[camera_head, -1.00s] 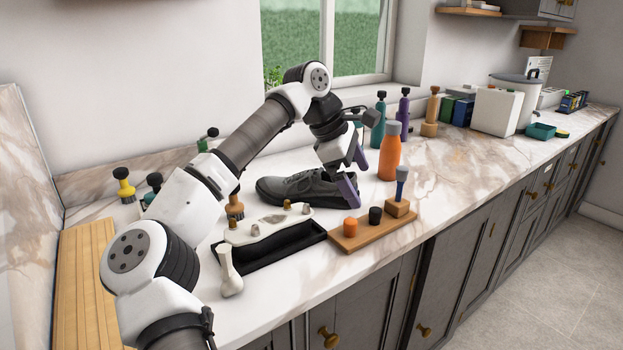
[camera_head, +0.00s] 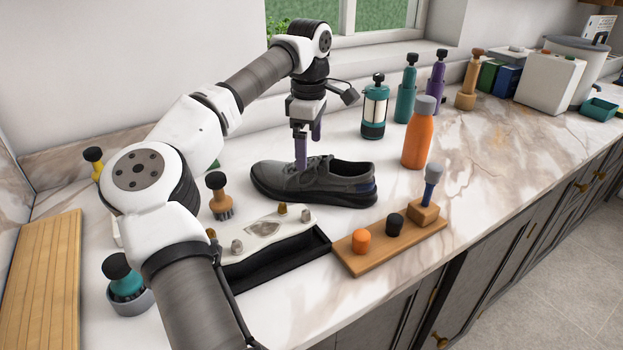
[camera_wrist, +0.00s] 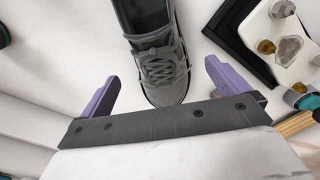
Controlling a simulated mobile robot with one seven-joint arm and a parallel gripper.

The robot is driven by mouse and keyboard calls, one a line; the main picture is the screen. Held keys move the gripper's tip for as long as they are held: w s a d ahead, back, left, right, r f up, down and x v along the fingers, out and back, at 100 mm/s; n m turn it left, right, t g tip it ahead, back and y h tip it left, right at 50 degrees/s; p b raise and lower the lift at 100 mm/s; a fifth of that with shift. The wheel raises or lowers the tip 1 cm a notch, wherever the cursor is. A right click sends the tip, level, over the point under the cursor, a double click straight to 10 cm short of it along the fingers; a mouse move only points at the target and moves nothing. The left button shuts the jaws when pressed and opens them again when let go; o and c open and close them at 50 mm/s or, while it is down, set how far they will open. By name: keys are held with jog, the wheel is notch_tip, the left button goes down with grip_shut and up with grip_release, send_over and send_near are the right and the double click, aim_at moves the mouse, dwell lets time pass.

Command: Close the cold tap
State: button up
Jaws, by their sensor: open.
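I cannot make out any tap in either view. My gripper (camera_head: 306,150) points down over the laced front part of a grey shoe (camera_head: 345,184) on the marble counter. In the wrist view its two purple fingers (camera_wrist: 166,90) are spread apart, with the shoe's toe (camera_wrist: 165,75) between or below them. Whether they touch the shoe I cannot tell. Nothing is held. A pale plate with several small metal and brown knobs (camera_head: 262,232) lies at a black tray (camera_head: 290,258) in front of the shoe.
A wooden block (camera_head: 385,248) holds orange and black caps and a blue-handled tool. An orange bottle (camera_head: 419,135) and a teal-and-white canister (camera_head: 375,110) stand right of my gripper. A brush (camera_head: 219,197) stands left of the shoe. Clear marble lies right of the orange bottle.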

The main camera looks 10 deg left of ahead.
aim_at(311, 179)
notch_tip(311, 179, down, 10)
jog(key=shift+w+d+r+p, duration=0.1)
jog(key=shift+w+r+p, duration=0.05)
jog(key=shift+p, duration=0.8)
jog(key=c, duration=1)
jog(key=shift+o, duration=0.2)
jog(key=shift+r, duration=0.1)
